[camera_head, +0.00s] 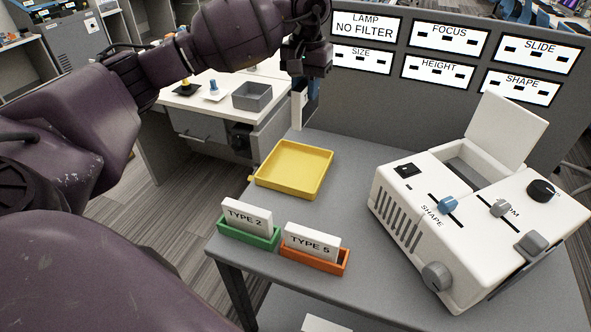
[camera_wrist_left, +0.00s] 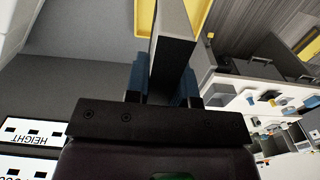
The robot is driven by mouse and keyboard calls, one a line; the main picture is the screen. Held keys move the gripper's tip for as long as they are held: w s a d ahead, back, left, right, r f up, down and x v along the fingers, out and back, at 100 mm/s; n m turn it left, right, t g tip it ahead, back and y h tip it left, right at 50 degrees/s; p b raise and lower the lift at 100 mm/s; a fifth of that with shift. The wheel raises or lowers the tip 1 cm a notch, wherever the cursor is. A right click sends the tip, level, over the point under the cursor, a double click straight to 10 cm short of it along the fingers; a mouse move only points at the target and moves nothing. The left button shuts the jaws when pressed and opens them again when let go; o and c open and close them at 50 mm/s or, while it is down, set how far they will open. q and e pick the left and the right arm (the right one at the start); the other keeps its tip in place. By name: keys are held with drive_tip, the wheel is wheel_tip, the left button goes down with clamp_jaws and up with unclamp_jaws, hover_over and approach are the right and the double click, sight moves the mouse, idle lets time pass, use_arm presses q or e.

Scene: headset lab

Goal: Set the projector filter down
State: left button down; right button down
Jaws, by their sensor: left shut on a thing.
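My left gripper (camera_head: 308,88) is shut on a flat projector filter, which shows as a pale slab (camera_head: 298,107) below it in the head view. In the left wrist view the filter (camera_wrist_left: 174,50) stands between the blue fingers (camera_wrist_left: 164,85), with its dark edge towards the camera. Any label on it is hidden. The gripper is above the far edge of the grey table, behind the empty yellow tray (camera_head: 312,160). The white projector (camera_head: 400,205) stands at the right with its lid (camera_head: 507,132) raised. My right gripper is not in view.
A green holder (camera_head: 248,238) carries a TYPE 2 plate (camera_head: 245,215), and an orange holder (camera_head: 315,262) carries a TYPE 5 plate (camera_head: 312,242). A panel (camera_head: 388,100) with signs, one reading LAMP NO FILTER (camera_head: 364,25), rises behind the table. Bare tabletop (camera_head: 360,240) lies beside the projector.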

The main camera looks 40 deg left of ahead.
use_arm(q)
drive_tip(key=shift+w+a+f, duration=0.2)
drive_tip(key=shift+a+f, duration=0.35)
drive_tip(key=shift+f, duration=2.5)
drive_tip(key=shift+w+a+f, duration=0.25)
drive_tip(key=shift+a+f, duration=0.35)
drive_tip(key=shift+f, duration=2.5)
drive_tip(key=shift+w+a+f, duration=0.2)
drive_tip(key=shift+a+f, duration=0.35)
drive_tip(key=shift+f, duration=2.5)
drive_tip(key=shift+f+n, duration=0.15)
drive_tip(key=shift+n, duration=0.15)
